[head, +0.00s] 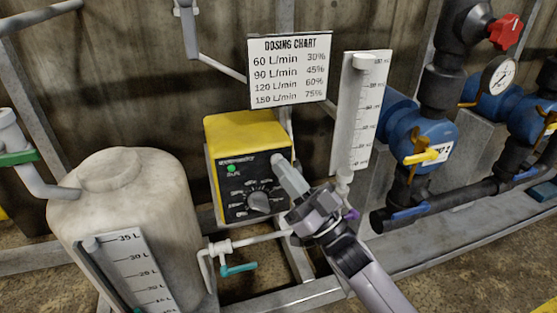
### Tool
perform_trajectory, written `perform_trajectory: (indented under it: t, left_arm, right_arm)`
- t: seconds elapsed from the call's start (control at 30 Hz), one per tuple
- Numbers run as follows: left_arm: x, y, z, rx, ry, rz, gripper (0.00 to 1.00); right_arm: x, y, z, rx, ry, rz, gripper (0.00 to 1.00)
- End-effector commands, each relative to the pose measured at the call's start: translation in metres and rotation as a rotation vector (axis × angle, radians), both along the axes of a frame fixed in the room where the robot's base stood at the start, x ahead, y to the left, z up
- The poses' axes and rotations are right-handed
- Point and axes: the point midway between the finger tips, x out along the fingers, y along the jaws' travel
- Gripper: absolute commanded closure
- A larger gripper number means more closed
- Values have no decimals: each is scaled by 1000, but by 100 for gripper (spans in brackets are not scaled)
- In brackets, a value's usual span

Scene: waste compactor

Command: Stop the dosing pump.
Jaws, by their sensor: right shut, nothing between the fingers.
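The dosing pump is a yellow box (242,130) with a black front panel (236,190), in the middle of the head view. A green light (231,168) shows at the panel's upper left. A round dark knob (258,202) with a scale around it sits low on the panel. My right gripper (281,165) is shut and empty. Its fingertips are at the panel's upper right edge and hide that part; I cannot tell whether they touch it. My left gripper is out of view.
A white tank (130,205) with a litre scale stands left. A dosing chart (290,70) hangs behind the pump, beside a white graduated tube (360,110). Blue pumps (425,130) and a red valve handle (505,31) are at right. A teal-handled valve (238,269) sits below the panel.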

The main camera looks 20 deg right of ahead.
Motion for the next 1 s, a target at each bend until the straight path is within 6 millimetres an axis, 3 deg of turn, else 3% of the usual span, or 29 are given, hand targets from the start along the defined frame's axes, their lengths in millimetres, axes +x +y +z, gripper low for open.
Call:
perform_trajectory:
  t: [0.47,1.0]
  left_arm:
    - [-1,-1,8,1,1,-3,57]
    - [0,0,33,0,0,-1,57]
  right_arm:
    - [-10,0,0,0,2,1,100]
    - [-61,-2,1,0,1,1,100]
